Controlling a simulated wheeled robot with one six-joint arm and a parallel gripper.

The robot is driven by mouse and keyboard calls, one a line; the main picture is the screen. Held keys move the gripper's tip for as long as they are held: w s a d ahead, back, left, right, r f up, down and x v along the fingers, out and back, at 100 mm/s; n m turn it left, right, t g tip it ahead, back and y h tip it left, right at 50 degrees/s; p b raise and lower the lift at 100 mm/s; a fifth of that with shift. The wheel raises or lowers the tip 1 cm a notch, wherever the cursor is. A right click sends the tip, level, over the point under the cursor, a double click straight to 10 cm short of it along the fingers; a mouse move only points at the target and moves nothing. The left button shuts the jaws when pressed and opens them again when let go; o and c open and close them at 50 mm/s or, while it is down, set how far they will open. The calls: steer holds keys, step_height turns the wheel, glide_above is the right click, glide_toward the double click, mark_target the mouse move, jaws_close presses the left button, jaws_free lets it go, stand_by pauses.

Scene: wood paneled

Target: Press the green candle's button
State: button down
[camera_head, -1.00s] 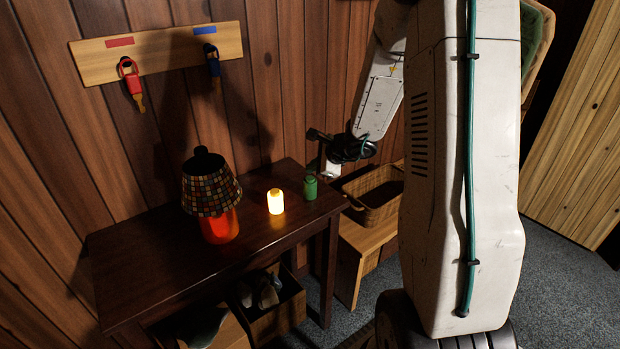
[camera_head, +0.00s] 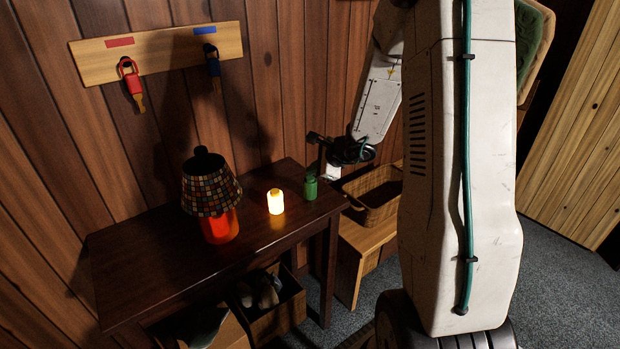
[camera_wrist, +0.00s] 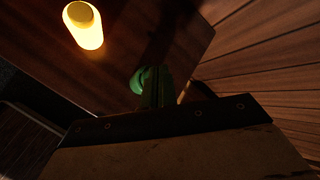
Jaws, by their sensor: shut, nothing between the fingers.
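The green candle (camera_head: 311,189) stands upright at the right end of the dark table and does not glow. My gripper (camera_head: 318,166) is shut and empty, very close above and beside the candle's top. In the wrist view the green candle (camera_wrist: 139,80) shows partly, next to the shut fingertips (camera_wrist: 158,86), which hide the rest of it. I cannot tell whether the fingertips touch it. The button cannot be made out.
A lit yellow candle (camera_head: 276,202) stands left of the green one. A lamp with a mosaic shade (camera_head: 211,190) stands further left on the dark table (camera_head: 140,262). A wicker basket (camera_head: 375,212) sits on a lower bench to the right. Keys hang on a wall board (camera_head: 170,48).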

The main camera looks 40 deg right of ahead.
mark_target(313, 179)
steer(key=shift+f, duration=0.5)
stand_by(0.8)
steer(key=shift+r, duration=0.95)
step_height(313, 179, up, 6)
stand_by(0.4)
steer(key=shift+a, duration=0.1)
